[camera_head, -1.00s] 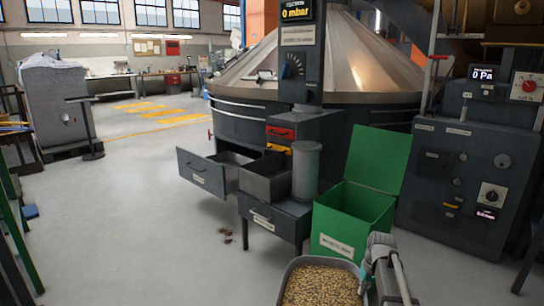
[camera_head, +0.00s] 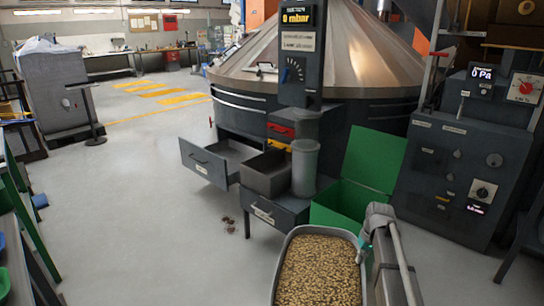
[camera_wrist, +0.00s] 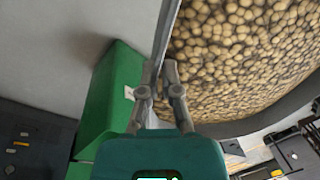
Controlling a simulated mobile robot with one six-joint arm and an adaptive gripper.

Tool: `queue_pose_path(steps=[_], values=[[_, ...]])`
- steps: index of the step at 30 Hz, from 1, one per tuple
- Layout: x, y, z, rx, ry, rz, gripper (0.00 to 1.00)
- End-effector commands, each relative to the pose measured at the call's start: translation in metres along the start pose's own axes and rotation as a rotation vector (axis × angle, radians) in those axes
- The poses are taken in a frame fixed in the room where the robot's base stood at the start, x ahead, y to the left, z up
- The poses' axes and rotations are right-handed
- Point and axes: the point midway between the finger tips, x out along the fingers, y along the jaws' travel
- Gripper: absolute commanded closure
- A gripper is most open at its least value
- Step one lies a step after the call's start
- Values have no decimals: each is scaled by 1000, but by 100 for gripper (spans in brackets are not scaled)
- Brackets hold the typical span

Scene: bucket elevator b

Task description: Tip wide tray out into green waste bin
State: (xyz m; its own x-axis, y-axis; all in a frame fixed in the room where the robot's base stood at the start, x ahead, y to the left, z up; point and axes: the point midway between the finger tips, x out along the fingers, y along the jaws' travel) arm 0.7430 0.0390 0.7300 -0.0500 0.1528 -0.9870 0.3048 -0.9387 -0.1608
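The wide tray (camera_head: 286,250) is grey and filled with tan, bean-like pieces. It is at the bottom centre of the head view and looks about level. My gripper (camera_head: 374,222) is shut on the tray's right rim. In the wrist view my gripper (camera_wrist: 160,92) has its two fingers on either side of the tray wall (camera_wrist: 164,30), with the pieces to the right. The green waste bin (camera_head: 336,208) stands just beyond the tray, its lid (camera_head: 375,160) raised. The tray hides the bin's lower front. The bin also shows in the wrist view (camera_wrist: 110,95), left of the tray.
An open drawer (camera_head: 204,163), a dark square box (camera_head: 266,175) and a grey cylinder (camera_head: 304,168) stand left of the bin. A dark control cabinet (camera_head: 460,175) is to the right. Small dark bits lie on the floor (camera_head: 229,225).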

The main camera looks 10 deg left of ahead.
Motion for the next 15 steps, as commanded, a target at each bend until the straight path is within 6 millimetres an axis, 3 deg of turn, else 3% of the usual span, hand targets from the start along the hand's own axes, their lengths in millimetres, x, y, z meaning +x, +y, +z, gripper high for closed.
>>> queue_pose_path(steps=[1,15], values=[[-18,-3,0,0,0,-1,100],[-96,-16,0,0,0,-1,100]])
